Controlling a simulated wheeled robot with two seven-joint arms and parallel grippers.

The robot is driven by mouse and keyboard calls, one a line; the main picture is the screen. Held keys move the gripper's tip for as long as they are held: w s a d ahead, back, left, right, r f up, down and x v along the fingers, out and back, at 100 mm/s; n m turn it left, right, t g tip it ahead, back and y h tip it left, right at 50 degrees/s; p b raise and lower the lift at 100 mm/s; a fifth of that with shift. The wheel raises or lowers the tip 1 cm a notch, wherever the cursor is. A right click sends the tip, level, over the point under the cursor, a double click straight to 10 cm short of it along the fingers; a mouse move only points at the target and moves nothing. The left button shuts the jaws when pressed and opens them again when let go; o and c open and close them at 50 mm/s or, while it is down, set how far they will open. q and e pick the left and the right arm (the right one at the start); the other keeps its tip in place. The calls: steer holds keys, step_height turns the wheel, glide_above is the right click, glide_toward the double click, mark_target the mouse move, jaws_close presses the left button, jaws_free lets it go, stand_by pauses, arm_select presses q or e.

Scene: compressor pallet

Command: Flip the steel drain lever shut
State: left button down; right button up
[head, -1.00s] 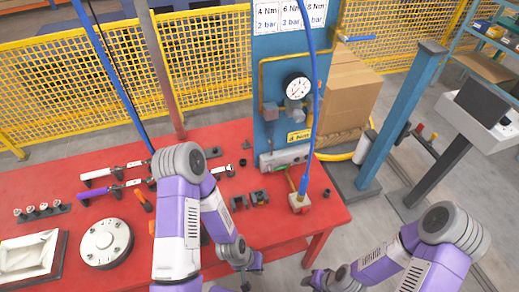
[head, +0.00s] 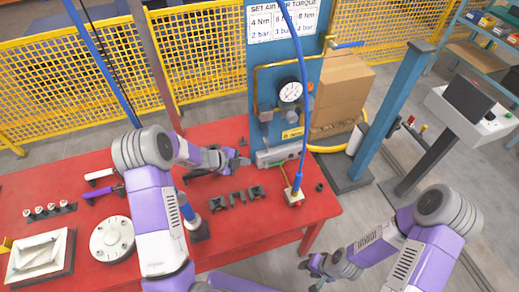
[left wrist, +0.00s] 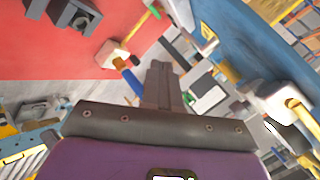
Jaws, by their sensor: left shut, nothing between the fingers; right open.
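I cannot make out a steel drain lever for certain. The blue panel (head: 262,52) carries a pressure gauge (head: 290,91) with small grey fittings (head: 265,112) beside and below it. My left gripper (head: 242,162) is at the panel's lower left, just left of the grey block (head: 278,153) at its foot. In the left wrist view its fingers (left wrist: 162,85) are closed together with nothing between them. My right gripper (head: 312,268) is open and low, off the table's right front corner.
The red table (head: 255,222) holds small dark fixtures (head: 238,198), a round white part (head: 112,238) and a white tray (head: 38,254). A blue hose (head: 305,130) hangs in front of the panel to a small block (head: 293,196). Cardboard boxes (head: 340,95) and a blue post (head: 393,95) stand right.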

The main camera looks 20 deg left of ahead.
arm_select(q)
steer(key=a+r+m, duration=0.1)
steer(key=m, duration=0.1)
steer(key=a+r+m, duration=0.1)
steer(key=a+m, duration=0.1)
steer(key=w+a+r+m, duration=0.1)
steer(key=shift+w+a+m+g, duration=0.1)
steer(key=shift+a+m+g, duration=0.15)
steer(key=shift+m+g, duration=0.15)
steer(key=w+d+r+p+x, duration=0.1)
steer(key=r+x, duration=0.1)
steer(key=x, duration=1.1)
steer(key=shift+w+p, duration=0.2)
steer(key=shift+p, duration=0.1)
